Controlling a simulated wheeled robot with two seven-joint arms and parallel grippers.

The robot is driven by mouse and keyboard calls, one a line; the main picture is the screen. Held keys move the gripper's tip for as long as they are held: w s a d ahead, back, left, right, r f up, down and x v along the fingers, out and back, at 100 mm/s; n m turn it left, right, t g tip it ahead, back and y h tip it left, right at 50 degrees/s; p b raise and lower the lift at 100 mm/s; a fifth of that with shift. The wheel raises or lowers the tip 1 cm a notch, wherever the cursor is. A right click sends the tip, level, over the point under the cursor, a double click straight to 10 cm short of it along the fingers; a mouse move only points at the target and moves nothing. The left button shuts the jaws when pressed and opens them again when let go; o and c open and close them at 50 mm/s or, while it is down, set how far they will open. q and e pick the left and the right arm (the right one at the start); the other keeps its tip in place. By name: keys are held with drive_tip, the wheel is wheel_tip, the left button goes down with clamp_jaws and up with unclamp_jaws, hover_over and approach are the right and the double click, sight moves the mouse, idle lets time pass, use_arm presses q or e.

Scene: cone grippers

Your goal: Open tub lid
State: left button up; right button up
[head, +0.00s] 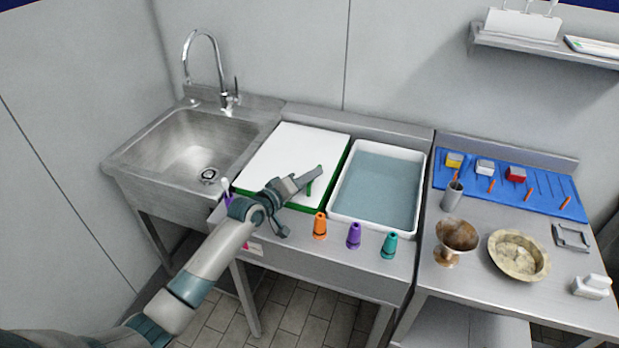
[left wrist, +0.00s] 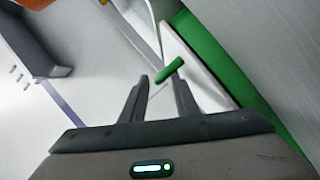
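A flat white lid (head: 292,150) with a green edge lies level on the counter between the sink and a water-filled tub. A small green handle (head: 309,188) shows near its front right corner. My left gripper (head: 314,175) is over that corner, partly covering it. In the left wrist view, the fingers (left wrist: 162,78) stand apart, with the green handle (left wrist: 168,70) at the gap between their tips. I cannot tell whether they touch it. A green edge strip (left wrist: 222,62) runs beside it. My right gripper is not in view.
An open white tub (head: 334,200) of water stands right of the lid. Orange (head: 320,226), purple (head: 353,236) and teal (head: 389,246) cones stand along the front edge. The sink (head: 150,150) is left; a bowl (head: 519,255) and goblet (head: 456,236) stand on the right table.

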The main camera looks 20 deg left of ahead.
use_arm(q)
drive_tip(key=shift+c, duration=0.3)
clamp_jaws()
drive_tip(key=shift+r, duration=0.1)
